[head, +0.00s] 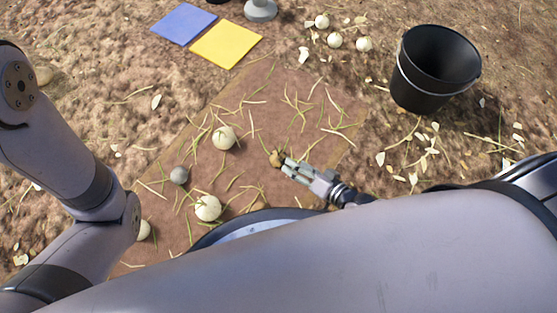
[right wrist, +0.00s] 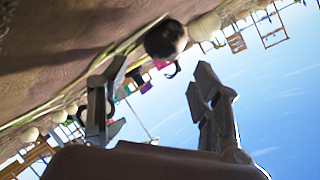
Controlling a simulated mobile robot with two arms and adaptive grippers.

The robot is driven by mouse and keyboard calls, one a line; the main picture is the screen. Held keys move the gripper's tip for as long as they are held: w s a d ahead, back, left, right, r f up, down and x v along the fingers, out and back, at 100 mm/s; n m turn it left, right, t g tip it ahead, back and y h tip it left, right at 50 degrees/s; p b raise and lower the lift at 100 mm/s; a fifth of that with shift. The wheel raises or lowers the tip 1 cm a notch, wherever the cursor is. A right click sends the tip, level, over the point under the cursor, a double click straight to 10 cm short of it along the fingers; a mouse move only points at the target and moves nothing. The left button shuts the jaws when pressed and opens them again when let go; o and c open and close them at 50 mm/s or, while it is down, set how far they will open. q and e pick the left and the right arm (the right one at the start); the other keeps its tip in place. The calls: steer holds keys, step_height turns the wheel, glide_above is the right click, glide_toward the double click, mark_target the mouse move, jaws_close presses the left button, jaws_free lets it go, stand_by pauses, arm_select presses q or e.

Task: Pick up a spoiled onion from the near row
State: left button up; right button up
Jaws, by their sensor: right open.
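A small brown onion (head: 277,158) lies on the brown mat at the fingertips of my right gripper (head: 289,166). In the right wrist view, a dark brown round onion (right wrist: 165,39) is just beyond the open fingers of the right gripper (right wrist: 160,78), with a gap between it and them. A grey onion (head: 179,175) lies further left on the mat. Pale onions lie on it at the upper middle (head: 223,137) and lower middle (head: 208,208). Another pale onion (head: 144,230) is partly hidden by my left arm. My left gripper is out of view.
The mat (head: 300,80) is strewn with straw. A black bucket (head: 436,68) stands at the upper right. Several pale onions (head: 335,40) lie on the soil left of it. A blue square (head: 184,23) and a yellow square (head: 226,43) lie at the top.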

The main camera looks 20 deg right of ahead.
mark_target(285, 158)
steer(key=shift+w+a+f, duration=0.2)
steer(key=shift+w, duration=0.1)
steer(key=b+x, duration=0.3)
steer(key=shift+w+a, duration=0.2)
steer(key=shift+w, duration=0.1)
steer(key=shift+w+a+f, duration=0.1)
steer(key=shift+w+a, duration=0.05)
steer(key=shift+w, duration=0.25)
steer(key=shift+c, duration=0.5)
steer(key=c, duration=0.9)
